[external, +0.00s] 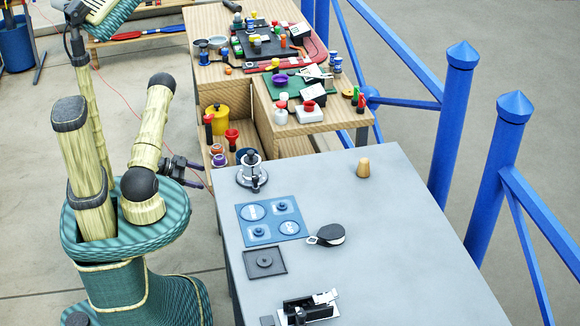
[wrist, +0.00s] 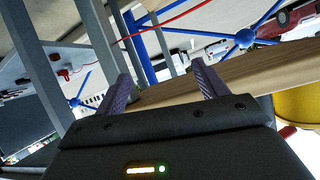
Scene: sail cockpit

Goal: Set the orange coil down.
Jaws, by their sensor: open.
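My gripper (external: 197,174) is open, left of the wooden bench's lower shelf and beyond the grey table's far left corner. In the wrist view its two purple fingers (wrist: 160,80) are spread with nothing held between them. I cannot make out an orange coil for certain in either view. A small orange item (external: 228,70) lies on the wooden bench top, too small to tell its shape. A thin red line (external: 120,92) runs through the air behind my arm; a red line also crosses the top of the wrist view (wrist: 170,20).
The wooden bench (external: 205,78) holds several small items, with a yellow pot (external: 217,120) on its lower shelf. Blue railings (external: 452,130) stand right.

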